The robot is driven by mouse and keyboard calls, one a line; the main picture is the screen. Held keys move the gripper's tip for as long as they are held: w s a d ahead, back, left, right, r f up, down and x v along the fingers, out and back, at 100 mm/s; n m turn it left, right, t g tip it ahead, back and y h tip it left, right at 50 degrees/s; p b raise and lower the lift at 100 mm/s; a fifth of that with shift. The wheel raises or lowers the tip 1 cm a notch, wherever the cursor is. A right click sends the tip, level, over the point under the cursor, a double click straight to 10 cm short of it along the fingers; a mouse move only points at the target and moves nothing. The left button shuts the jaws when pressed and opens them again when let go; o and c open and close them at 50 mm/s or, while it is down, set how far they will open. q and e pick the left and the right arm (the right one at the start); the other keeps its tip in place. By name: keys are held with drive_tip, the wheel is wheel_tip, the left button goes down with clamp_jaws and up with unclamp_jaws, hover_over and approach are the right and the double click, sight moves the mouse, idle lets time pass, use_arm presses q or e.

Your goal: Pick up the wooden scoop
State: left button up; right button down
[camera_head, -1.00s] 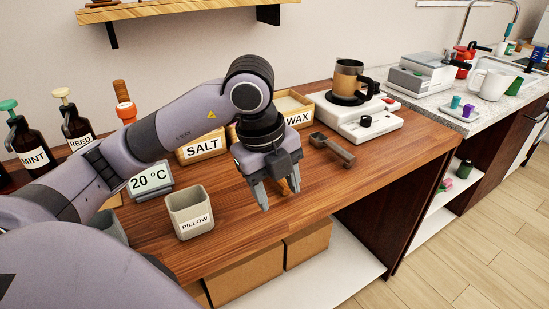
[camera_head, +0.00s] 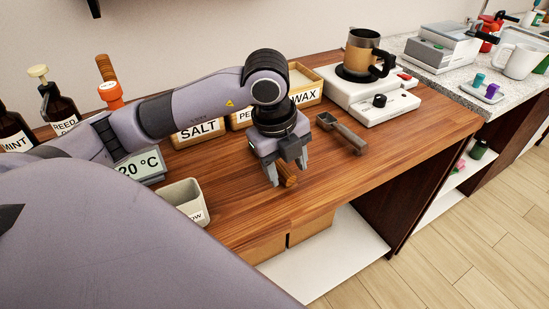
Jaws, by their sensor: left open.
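My left gripper (camera_head: 288,174) is open and points down over the wooden worktop, in the middle of the picture. A short orange-brown wooden piece (camera_head: 288,178), which looks like a handle, shows between its fingers. The rest of that piece is hidden behind the gripper, so I cannot tell its full shape. I cannot tell whether the fingers touch it. A separate grey-brown scoop (camera_head: 342,133) with a long handle lies on the worktop to the right of the gripper. My right gripper is not in view.
Labelled boxes, SALT (camera_head: 198,131) and WAX (camera_head: 304,95), stand behind the gripper. A white appliance (camera_head: 381,108) with a pitcher (camera_head: 361,52) stands behind the scoop. The grey PILLOW cup (camera_head: 184,198) is at the left. The worktop's front right is clear.

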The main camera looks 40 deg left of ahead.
use_arm(q)
drive_tip(key=shift+w+f, duration=0.2)
drive_tip(key=shift+f, duration=0.7)
clamp_jaws()
drive_tip(key=shift+r, duration=0.15)
